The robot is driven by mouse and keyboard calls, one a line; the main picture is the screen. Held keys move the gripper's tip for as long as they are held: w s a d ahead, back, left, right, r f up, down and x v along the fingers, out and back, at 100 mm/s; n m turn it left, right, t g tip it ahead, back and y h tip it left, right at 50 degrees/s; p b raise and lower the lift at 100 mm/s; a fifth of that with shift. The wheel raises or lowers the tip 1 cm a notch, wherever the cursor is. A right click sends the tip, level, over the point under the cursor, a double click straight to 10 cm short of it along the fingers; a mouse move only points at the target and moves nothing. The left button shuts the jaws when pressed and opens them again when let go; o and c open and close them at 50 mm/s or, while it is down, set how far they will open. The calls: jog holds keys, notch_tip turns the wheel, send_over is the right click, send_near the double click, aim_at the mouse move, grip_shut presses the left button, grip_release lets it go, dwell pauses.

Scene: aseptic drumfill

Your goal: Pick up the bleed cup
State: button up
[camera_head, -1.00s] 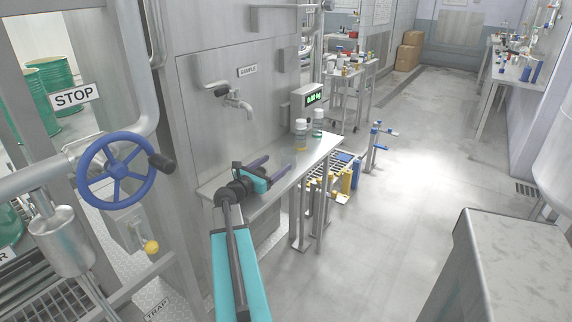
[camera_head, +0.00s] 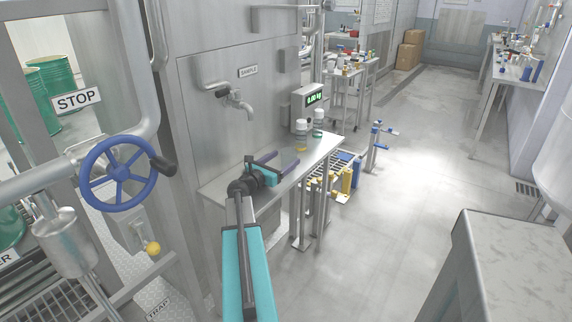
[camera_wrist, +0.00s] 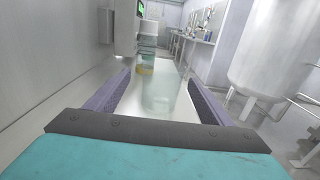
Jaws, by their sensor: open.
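A clear, see-through cup (camera_wrist: 160,94), which I take to be the bleed cup, stands on the steel shelf (camera_head: 222,192) under the sample tap. In the wrist view it lies between the two purple fingers of my gripper (camera_wrist: 158,80), with space on both sides. My gripper also shows in the head view (camera_head: 286,158), open and low over the shelf, its fingers pointing towards the shelf's far end. In the head view the cup is too faint against the shelf to make out clearly.
Two white-capped bottles (camera_head: 301,134) stand beyond my fingertips, by a scale display (camera_head: 309,100). The tap (camera_head: 238,104) juts from the wall above the shelf. A blue handwheel (camera_head: 118,173) is at left. Open floor (camera_head: 400,210) lies to the right.

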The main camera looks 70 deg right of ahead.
jog(key=shift+d, duration=0.3)
jog(key=shift+s, duration=0.1)
jog(key=shift+c, duration=0.2)
jog(key=c, duration=1.1)
